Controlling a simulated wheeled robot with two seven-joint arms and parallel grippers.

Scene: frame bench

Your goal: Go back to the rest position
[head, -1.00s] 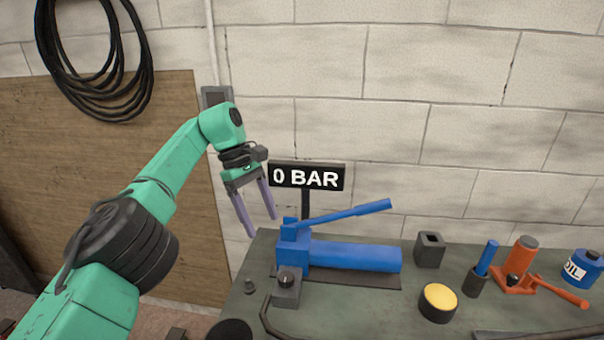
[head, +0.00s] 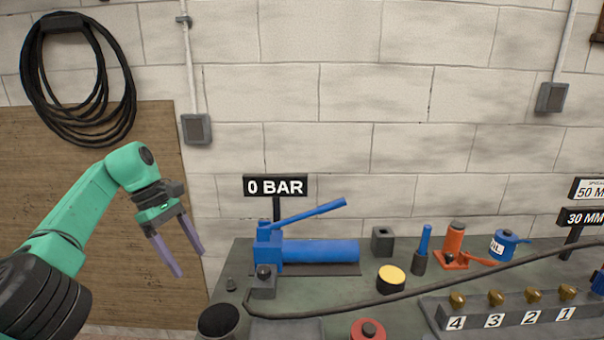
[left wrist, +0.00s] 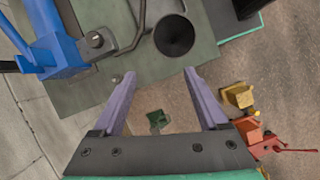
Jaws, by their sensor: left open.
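My left gripper (head: 190,260) is open and empty, with its two purple fingers pointing down and apart. In the head view it hangs in the air left of the bench's left end, in front of the brown board. The left wrist view shows the open fingers (left wrist: 163,85) with nothing between them, over the floor beside the bench edge. The blue hand pump (head: 320,251) stands on the bench to the right of the gripper and apart from it. The pump also shows at the upper left of the left wrist view (left wrist: 58,45). My right gripper is not in view.
The bench (head: 235,280) carries a "0 BAR" sign (head: 275,186), a yellow-topped can (head: 391,279), an orange jack (head: 454,242), a blue oil can (head: 503,245) and a numbered block (head: 500,318). A dark hose crosses the bench. Yellow and red items (left wrist: 240,95) lie below.

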